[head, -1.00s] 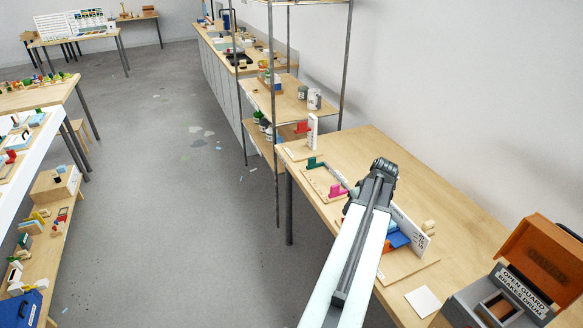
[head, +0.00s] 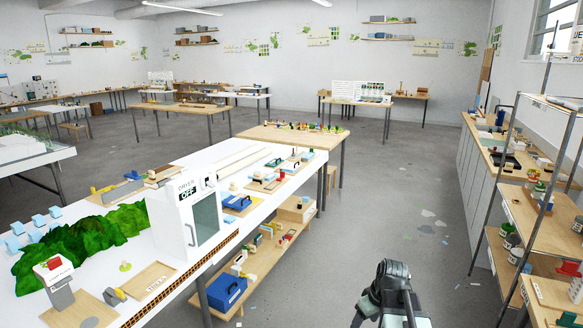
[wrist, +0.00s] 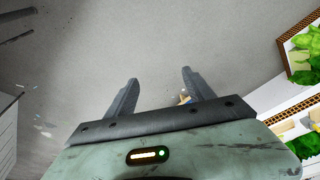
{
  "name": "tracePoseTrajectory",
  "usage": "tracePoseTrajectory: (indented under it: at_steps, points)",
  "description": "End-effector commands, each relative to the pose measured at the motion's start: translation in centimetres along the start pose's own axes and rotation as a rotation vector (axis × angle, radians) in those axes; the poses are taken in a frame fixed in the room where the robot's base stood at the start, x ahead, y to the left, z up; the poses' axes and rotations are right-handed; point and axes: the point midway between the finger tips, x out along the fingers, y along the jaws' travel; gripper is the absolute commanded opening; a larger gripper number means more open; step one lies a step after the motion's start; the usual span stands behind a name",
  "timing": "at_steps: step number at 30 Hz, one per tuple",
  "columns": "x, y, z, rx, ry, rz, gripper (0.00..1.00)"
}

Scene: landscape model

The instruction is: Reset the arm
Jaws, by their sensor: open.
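My gripper (wrist: 158,92) shows in the wrist view with its two dark fingers spread apart. It is open and nothing is between the fingers. It hangs over grey floor, with a white table edge at the right of that view. In the head view only part of my arm (head: 393,290) shows at the bottom, right of centre, over the floor. The fingertips are not visible in the head view.
A long white table (head: 237,248) with a dryer box (head: 188,215) and green landscape model (head: 80,243) stands at the left. A metal-framed shelf (head: 532,215) stands at the right. Open grey floor (head: 400,190) lies between them.

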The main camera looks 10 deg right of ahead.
Motion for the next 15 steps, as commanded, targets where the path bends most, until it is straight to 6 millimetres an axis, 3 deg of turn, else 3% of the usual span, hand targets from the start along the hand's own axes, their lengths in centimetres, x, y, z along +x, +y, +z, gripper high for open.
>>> tracePoseTrajectory:
  at_steps: [1,3,7,9,12,15]
  points:
    - [0.5,-3.7,-1.3,-0.032,-0.019,-0.013,0.62]
    - [1.1,-7.7,-2.3,-0.05,-0.051,-0.022,0.62]
    - [1.6,-14.6,-2.8,-0.043,-0.116,-0.023,0.62]
    - [1.6,-17.0,-1.7,0.028,-0.166,-0.001,0.62]
    - [1.1,-16.2,0.3,0.197,-0.217,0.042,0.62]
    - [0.9,-15.9,0.9,0.308,-0.242,0.067,0.62]
